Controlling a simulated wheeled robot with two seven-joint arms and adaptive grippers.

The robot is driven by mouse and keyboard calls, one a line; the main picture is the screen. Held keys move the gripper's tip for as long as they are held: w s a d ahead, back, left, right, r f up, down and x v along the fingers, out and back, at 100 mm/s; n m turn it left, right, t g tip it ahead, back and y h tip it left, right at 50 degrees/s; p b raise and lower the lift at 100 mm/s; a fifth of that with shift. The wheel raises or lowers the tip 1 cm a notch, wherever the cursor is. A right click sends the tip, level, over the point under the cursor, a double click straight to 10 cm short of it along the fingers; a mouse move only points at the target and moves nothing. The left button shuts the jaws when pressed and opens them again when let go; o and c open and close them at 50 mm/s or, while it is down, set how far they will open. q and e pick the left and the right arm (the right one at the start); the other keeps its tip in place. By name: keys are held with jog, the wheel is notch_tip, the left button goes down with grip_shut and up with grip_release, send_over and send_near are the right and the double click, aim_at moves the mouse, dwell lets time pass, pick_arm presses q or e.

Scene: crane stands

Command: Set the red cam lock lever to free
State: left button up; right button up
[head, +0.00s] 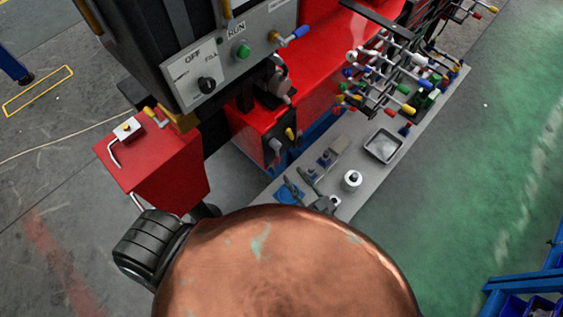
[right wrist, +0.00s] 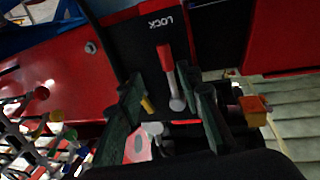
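The red cam lock lever (right wrist: 165,58) shows in the right wrist view, on a dark panel marked LOCK (right wrist: 160,22). Its red grip points up in the picture toward that word, and its grey shaft ends in a round silver knob. My right gripper (right wrist: 170,85) has its dark green fingers apart, one to each side of the shaft. I cannot tell whether a finger touches it. My left gripper is not in view.
A rack of coloured levers (head: 395,75) and a grey tray (head: 384,146) are to the right. Green floor (head: 455,190) is clear.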

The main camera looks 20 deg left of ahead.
aim_at(279, 160)
jog(key=x, duration=0.5)
jog(key=s+x, duration=0.1)
jog(key=x, duration=0.1)
jog(key=shift+w+a+r, duration=0.2)
jog(key=shift+w+a, duration=0.1)
jog(key=shift+a, duration=0.35)
jog(key=shift+c, duration=0.5)
grip_shut()
